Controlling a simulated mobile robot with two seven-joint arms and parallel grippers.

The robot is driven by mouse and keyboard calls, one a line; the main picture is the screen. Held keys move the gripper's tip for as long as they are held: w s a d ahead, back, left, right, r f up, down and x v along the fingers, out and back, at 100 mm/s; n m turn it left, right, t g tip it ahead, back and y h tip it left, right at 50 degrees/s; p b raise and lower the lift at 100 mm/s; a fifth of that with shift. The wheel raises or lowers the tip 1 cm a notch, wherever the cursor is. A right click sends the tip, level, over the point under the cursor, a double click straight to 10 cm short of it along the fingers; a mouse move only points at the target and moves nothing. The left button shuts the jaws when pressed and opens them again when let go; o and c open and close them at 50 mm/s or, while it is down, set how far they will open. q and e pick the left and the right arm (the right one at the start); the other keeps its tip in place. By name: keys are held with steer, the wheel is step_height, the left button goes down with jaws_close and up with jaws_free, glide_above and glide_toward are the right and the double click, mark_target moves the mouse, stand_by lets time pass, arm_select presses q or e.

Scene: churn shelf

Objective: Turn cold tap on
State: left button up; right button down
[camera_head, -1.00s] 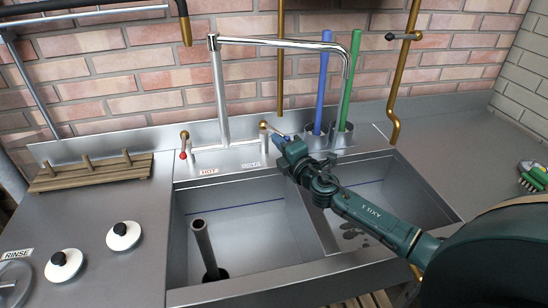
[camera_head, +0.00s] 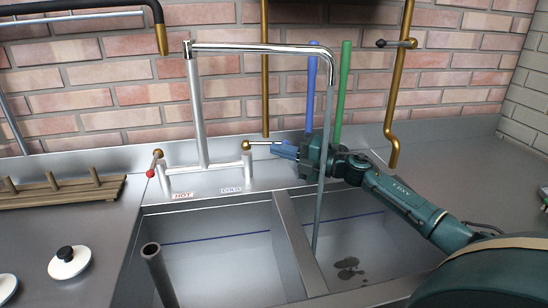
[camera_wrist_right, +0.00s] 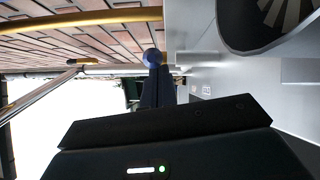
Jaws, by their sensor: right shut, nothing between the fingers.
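The cold tap (camera_head: 247,147) is a brass-topped post with a thin metal lever pointing right, behind the COLD label (camera_head: 230,188). The hot tap (camera_head: 157,154) has a red-ended lever pointing toward the front. My left gripper is out of view.
A blue rod (camera_head: 311,90) and a green rod (camera_head: 342,90) stand behind my right gripper. A brass pipe (camera_head: 392,100) runs down the wall. The sink divider (camera_head: 300,245) lies in front. A wooden rack (camera_head: 60,190) sits at the left.

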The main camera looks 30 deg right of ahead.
steer(key=shift+w+d+r, duration=0.25)
steer(key=shift+d, duration=0.25)
stand_by(0.3)
